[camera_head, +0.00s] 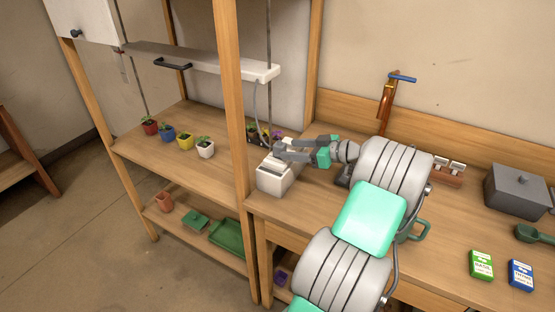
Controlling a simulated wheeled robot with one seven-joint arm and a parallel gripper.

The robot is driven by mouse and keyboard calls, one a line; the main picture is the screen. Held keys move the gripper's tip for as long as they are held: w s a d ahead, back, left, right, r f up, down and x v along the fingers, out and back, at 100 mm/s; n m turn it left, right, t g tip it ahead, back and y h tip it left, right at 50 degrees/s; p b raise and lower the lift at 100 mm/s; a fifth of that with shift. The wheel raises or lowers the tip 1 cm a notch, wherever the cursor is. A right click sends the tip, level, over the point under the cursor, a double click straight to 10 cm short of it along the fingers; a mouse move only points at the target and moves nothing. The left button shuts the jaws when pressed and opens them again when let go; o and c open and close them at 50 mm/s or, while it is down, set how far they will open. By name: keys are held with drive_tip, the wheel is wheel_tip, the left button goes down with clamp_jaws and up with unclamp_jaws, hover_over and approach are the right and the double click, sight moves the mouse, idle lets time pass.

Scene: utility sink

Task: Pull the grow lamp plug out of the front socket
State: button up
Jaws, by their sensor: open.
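The grow lamp (205,62) is a long white bar hanging over the shelf, with a dark handle. My gripper (283,150) is over the back of the box, fingers pointing left and apart. A small grey piece, perhaps the plug, shows by the fingertips. I cannot tell whether the fingers touch it. The plug and front socket are not clearly visible.
Potted seedlings (168,134) stand on the left shelf. A dark tray with purple flowers (265,135) is behind my gripper. The wooden post (232,110) rises just left of the box. A grey lidded box (518,190) and seed packets (481,265) lie right.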

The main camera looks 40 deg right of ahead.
sight(285, 148)
drive_tip(key=x, duration=0.5)
drive_tip(key=shift+w+f, duration=0.1)
drive_tip(key=shift+w, duration=0.25)
drive_tip(key=shift+c, duration=0.3)
clamp_jaws()
